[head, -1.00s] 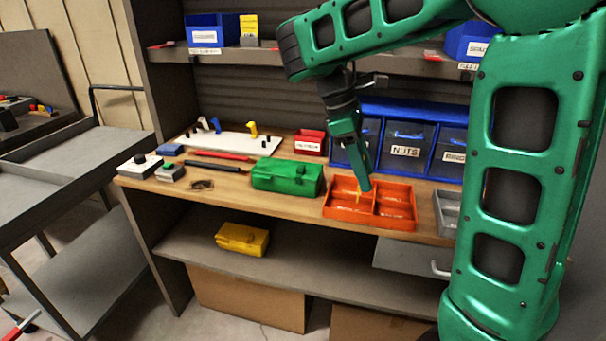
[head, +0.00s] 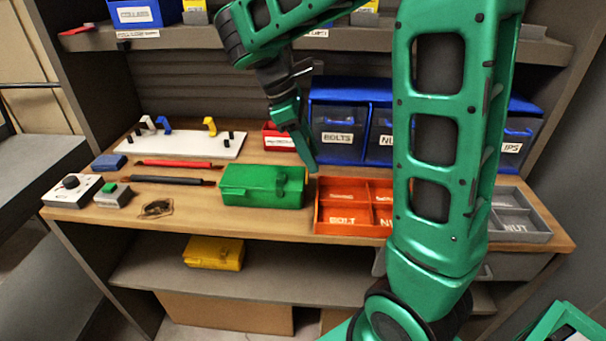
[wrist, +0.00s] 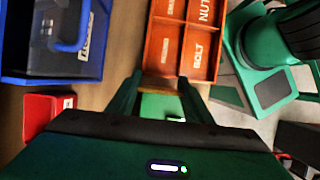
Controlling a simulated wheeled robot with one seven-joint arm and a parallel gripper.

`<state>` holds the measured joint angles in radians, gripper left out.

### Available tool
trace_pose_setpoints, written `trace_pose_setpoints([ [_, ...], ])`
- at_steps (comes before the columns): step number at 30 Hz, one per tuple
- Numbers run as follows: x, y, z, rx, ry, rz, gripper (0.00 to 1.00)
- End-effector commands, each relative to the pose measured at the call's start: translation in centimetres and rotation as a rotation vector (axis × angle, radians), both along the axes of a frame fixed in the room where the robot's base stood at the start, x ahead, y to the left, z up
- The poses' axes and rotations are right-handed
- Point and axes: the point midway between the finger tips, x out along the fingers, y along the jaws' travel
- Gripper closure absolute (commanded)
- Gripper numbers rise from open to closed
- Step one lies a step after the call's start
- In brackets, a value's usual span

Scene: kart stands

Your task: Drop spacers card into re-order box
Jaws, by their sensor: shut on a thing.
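My gripper (head: 312,165) is over the bench, above the gap between the green case and the orange tray. In the wrist view, its fingers (wrist: 160,92) are shut on a thin orange-tan piece (wrist: 161,84), seen nearly edge-on. I take it to be the spacers card, but no print on it can be read. The small red box (head: 277,138) with a white label, which looks like the re-order box, stands at the back of the bench, behind and left of my fingertips. The red box also shows at the left of the wrist view (wrist: 42,107).
The orange divided tray (head: 318,220) is right of the green case (head: 262,187). Blue bins (head: 338,155) stand beside the red box, partly behind my arm. A white board with hooks (head: 185,145) is to its left. A shelf (head: 230,41) crosses above; a grey tray (head: 520,215) is at right.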

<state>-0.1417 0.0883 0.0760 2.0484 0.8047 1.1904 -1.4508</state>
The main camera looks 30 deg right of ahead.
Motion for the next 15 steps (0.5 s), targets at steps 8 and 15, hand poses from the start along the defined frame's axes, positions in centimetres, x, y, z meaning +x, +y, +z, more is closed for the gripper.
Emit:
trace_pose_setpoints([
  [8, -0.1, -0.1, -2.7, 0.000, 0.002, -0.002, 0.75],
  [15, -0.1, -0.1, -5.5, 0.000, 0.001, -0.004, 0.75],
])
